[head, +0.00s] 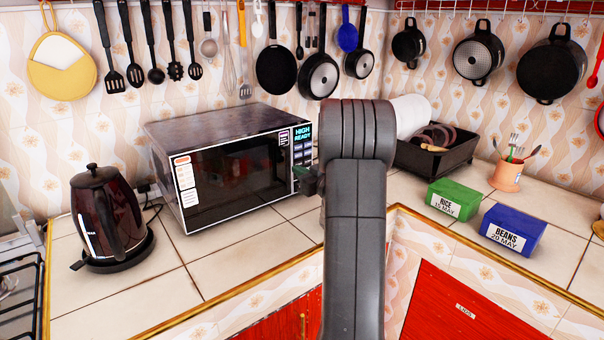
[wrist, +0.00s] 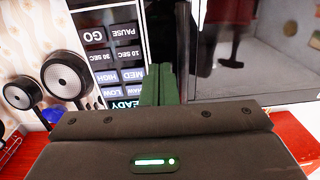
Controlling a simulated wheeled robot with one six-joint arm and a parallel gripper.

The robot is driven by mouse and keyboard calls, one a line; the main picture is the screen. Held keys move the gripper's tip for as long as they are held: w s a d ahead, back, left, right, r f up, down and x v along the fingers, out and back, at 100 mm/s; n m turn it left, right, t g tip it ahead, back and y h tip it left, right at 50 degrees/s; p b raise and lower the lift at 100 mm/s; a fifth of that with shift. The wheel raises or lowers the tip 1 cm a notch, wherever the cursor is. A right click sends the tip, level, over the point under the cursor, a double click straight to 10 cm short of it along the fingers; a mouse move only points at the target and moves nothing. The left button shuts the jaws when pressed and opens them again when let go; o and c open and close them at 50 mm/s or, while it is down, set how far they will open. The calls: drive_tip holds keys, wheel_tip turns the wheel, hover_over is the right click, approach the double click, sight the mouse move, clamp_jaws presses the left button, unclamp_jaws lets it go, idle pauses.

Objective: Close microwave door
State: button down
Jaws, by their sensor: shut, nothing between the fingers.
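The microwave (head: 232,165) stands on the tiled counter in the head view, left of my arm. Its dark-windowed door (head: 235,175) looks flush with the front, though I cannot tell whether a small gap is left. My gripper (head: 304,178) is at the right part of the microwave front, just below the button panel (head: 303,148). In the wrist view, the shut green fingers (wrist: 163,80) are empty, between the upside-down button panel (wrist: 112,60) and the dark door (wrist: 250,50). Whether the fingertips touch the microwave cannot be told.
A dark kettle (head: 103,218) stands left of the microwave. A black dish rack (head: 437,150), a green rice box (head: 453,198) and a blue beans box (head: 512,229) are at the right. Pans and utensils hang on the wall. The counter before the microwave is clear.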

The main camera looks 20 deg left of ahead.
drive_tip(key=v, duration=1)
drive_tip(key=shift+s+d+f+b, duration=0.15)
drive_tip(key=shift+s+d+b, duration=0.1)
drive_tip(key=shift+b, duration=0.05)
